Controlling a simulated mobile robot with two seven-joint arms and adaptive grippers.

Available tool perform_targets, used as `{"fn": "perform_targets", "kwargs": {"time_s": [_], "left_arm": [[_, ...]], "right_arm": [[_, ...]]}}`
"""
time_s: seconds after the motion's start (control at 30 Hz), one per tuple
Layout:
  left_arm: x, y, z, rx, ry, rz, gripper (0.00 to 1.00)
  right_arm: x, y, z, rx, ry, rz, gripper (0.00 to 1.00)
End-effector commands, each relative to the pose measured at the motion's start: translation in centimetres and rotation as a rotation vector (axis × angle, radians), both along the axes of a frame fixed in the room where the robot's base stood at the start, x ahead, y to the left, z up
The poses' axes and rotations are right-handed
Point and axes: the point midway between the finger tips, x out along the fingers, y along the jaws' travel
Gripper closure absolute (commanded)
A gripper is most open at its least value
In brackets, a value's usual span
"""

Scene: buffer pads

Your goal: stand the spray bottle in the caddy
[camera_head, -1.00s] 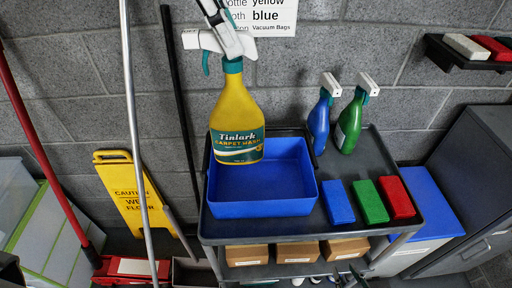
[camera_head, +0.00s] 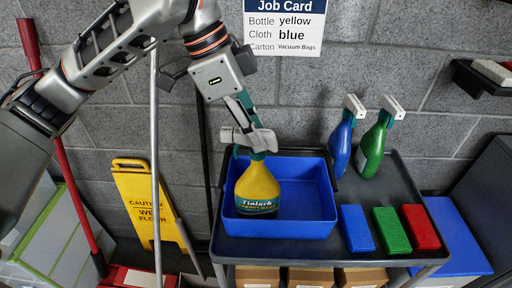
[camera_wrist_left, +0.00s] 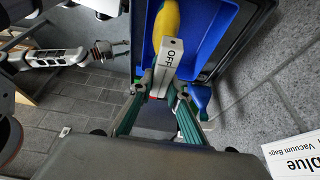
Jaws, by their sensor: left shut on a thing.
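The yellow spray bottle (camera_head: 257,185) with a white and teal spray head is upright inside the blue caddy (camera_head: 312,175). Its base is hidden behind the caddy's front wall, so I cannot tell whether it touches the floor of the caddy. My left gripper (camera_head: 246,127) is shut on the spray head from above. In the left wrist view, the left gripper's fingers (camera_wrist_left: 167,92) sit either side of the white head, with the yellow bottle (camera_wrist_left: 168,20) and the caddy (camera_wrist_left: 207,48) beyond. My right gripper (camera_wrist_left: 112,50) shows small at the left of that view; its jaw state is unclear.
The caddy stands on a grey cart (camera_head: 300,251). Blue (camera_head: 341,145) and green (camera_head: 373,150) spray bottles stand behind right. Blue (camera_head: 357,228), green (camera_head: 391,230) and red (camera_head: 420,227) blocks lie right of the caddy. A yellow floor sign (camera_head: 140,205) stands left. A job card (camera_head: 285,25) hangs above.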

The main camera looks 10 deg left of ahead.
Motion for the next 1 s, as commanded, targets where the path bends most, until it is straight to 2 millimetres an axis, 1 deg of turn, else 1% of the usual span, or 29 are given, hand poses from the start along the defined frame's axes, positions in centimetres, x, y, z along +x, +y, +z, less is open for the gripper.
{"fn": "perform_targets", "kwargs": {"time_s": [0.2,0.3,0.73,0.77,0.8,0.83,1.0], "left_arm": [[-0.1,-0.1,-2.5,-0.003,0.004,0.0,1.0],[0.0,-0.1,-3.3,-0.002,0.002,0.001,1.0],[0.0,0.0,-3.6,-0.001,0.0,0.001,1.0],[0.0,0.0,-3.8,0.001,0.001,0.001,0.79],[0.0,0.0,-3.8,0.001,0.001,0.001,0.68],[0.0,0.0,-3.8,0.001,0.001,0.001,0.67],[0.0,0.0,-3.8,0.001,0.002,0.0,0.67]], "right_arm": [[0.1,0.0,-0.1,0.002,-0.006,-0.001,0.71],[0.2,0.0,-0.1,0.003,-0.009,-0.001,0.71],[0.2,-0.1,0.0,0.0,-0.007,0.0,0.71],[0.1,-0.1,-0.1,0.0,-0.006,0.0,0.71],[0.1,-0.1,-0.1,0.0,-0.005,-0.001,0.71],[0.1,-0.1,-0.2,-0.001,-0.005,-0.001,0.71],[-0.1,-0.2,-0.5,-0.002,0.0,-0.001,0.71]]}}
